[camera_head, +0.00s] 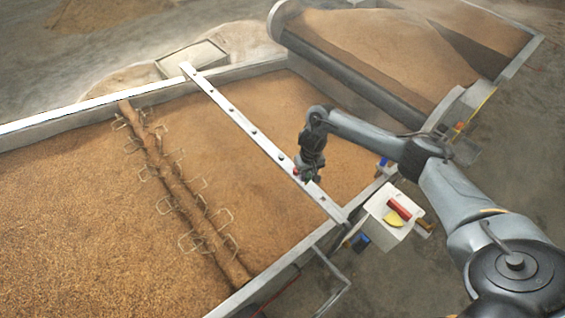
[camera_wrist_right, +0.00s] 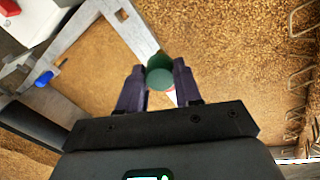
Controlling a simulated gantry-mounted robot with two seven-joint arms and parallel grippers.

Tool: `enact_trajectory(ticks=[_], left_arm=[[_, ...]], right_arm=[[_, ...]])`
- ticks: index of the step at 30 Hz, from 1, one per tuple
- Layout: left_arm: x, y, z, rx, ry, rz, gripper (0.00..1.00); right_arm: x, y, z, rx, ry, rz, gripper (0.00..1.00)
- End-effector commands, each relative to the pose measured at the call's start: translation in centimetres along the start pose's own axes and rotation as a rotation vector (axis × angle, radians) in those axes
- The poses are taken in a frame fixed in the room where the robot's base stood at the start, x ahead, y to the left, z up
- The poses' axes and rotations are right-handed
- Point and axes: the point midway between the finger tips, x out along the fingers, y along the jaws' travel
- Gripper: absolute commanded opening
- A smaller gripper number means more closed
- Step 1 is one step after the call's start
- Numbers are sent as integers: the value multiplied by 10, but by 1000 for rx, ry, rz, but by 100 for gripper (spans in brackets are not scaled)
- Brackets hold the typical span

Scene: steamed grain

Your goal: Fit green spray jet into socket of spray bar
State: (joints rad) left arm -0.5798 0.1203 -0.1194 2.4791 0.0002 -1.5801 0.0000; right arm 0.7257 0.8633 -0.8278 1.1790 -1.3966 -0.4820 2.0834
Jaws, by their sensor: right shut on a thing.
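The green spray jet (camera_wrist_right: 160,74) is a short green cylinder, held between the two dark fingers of my right gripper (camera_wrist_right: 160,88) in the right wrist view. The bar also shows in the wrist view (camera_wrist_right: 137,35), running toward the jet. The gripper hides the bar around the jet, so I cannot tell whether they touch. My left gripper is out of view.
The bar spans a wide bed of brown grain (camera_head: 90,200) with metal rims. A rod with wire loops (camera_head: 175,185) lies across the bed at left. A white box (camera_head: 385,232) with red and yellow pieces stands right of the bed. A grain-filled conveyor (camera_head: 400,55) is behind.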

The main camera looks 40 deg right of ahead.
Motion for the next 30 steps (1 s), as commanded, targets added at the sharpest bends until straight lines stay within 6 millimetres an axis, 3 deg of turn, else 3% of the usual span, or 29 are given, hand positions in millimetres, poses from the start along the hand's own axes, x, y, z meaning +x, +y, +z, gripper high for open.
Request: enact_trajectory(ticks=[1, 5, 13, 20, 30], left_arm=[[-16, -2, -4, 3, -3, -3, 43], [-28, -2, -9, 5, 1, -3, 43], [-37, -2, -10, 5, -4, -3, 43], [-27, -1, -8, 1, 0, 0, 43], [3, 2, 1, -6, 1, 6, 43]], right_arm=[[-8, 18, 10, 15, -3, 6, 4], [-3, 41, 29, 35, -2, 3, 4], [9, 59, 54, 40, 2, -2, 4], [20, 60, 58, 41, 3, -4, 4], [43, 60, 57, 40, 3, -5, 4]])
